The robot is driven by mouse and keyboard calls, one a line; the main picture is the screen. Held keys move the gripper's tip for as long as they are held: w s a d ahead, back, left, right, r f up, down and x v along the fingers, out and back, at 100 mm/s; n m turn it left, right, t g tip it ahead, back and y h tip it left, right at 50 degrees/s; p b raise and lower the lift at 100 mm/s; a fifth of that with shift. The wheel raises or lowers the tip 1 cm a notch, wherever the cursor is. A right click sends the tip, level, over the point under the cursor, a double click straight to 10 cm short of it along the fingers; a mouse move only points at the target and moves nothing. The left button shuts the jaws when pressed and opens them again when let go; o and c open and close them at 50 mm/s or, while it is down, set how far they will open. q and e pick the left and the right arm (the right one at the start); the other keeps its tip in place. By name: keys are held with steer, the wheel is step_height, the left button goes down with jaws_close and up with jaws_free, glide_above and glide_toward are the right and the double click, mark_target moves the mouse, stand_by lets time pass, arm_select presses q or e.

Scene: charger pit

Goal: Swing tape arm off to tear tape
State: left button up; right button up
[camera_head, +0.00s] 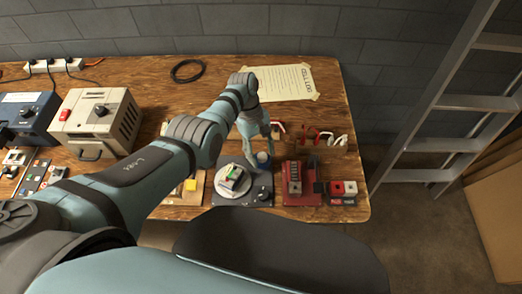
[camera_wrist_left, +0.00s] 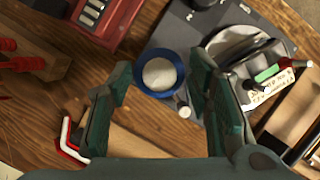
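A blue ring with a pale round centre (camera_wrist_left: 160,74), which looks like the tape roll, stands at the edge of a dark base plate (camera_head: 262,187). It also shows in the head view (camera_head: 263,159). My left gripper (camera_wrist_left: 160,68) is open above the blue ring, one finger on each side, with gaps visible. I cannot tell the tape arm apart from the roll. My right gripper is out of view.
A red fixture (camera_head: 292,185) and red and white blocks (camera_head: 343,187) stand right of the base plate. A wooden rack (camera_head: 320,147) with red and white hooks is behind. A beige power box (camera_head: 97,122) stands left. The wooden bench (camera_head: 225,80) is clear near the black cable loop.

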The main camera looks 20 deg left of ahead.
arm_select(q)
steer(key=v, duration=1.2)
steer(key=shift+s, duration=0.1)
